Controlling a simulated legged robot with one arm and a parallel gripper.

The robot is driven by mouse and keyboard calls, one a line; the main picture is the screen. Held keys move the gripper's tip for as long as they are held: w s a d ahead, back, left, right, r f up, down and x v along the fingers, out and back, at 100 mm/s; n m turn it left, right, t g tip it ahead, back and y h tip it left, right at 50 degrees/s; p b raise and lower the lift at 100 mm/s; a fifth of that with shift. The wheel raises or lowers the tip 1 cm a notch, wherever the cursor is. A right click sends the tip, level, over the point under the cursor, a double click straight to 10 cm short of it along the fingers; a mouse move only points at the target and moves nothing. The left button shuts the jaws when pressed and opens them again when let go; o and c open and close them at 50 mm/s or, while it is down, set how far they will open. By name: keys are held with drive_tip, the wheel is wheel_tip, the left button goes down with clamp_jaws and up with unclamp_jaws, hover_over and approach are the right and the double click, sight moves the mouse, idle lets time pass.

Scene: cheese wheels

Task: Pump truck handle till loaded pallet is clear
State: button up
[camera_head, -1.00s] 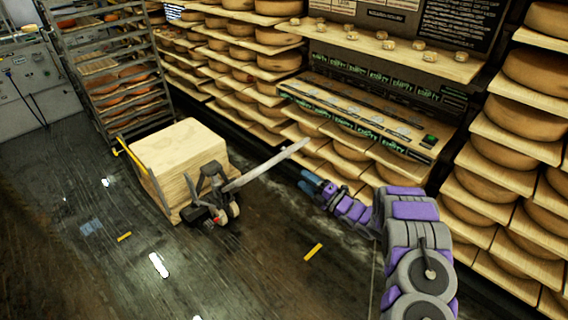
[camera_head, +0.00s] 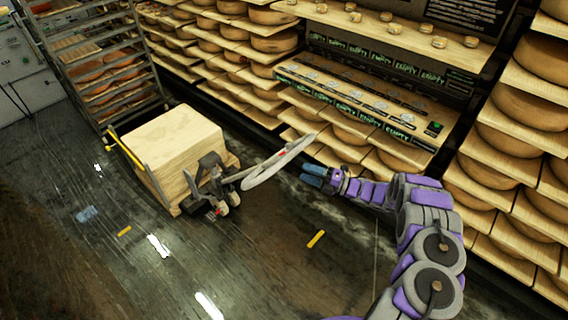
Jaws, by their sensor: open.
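The pallet truck (camera_head: 214,190) stands on the dark floor left of centre, with its long grey handle (camera_head: 278,162) slanting up to the right and ending in a loop. A big pale wooden block load (camera_head: 168,140) sits on it. The pallet under the load is mostly hidden, so its gap from the floor cannot be told. My gripper (camera_head: 312,176) is open, with blue fingertips pointing left. It is close to the right of the handle loop and appears apart from it. Nothing shows between the fingers.
Shelves of cheese wheels (camera_head: 518,152) line the back and right. A metal rack (camera_head: 108,66) stands behind the load at the left. A yellow bar (camera_head: 126,150) is beside the load. The floor (camera_head: 270,260) in front is clear apart from small yellow marks (camera_head: 316,239).

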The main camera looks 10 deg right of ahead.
sight(284, 164)
drive_tip(key=shift+x, duration=4.85)
drive_tip(key=shift+w+a+r, duration=0.1)
drive_tip(key=shift+w+a, duration=0.05)
drive_tip(key=shift+a, duration=0.6)
drive_tip(key=shift+c, duration=1.1)
drive_tip(key=shift+d, duration=0.45)
drive_tip(key=c, duration=0.6)
drive_tip(key=shift+c, duration=0.8)
drive_tip(key=shift+a, duration=0.1)
clamp_jaws()
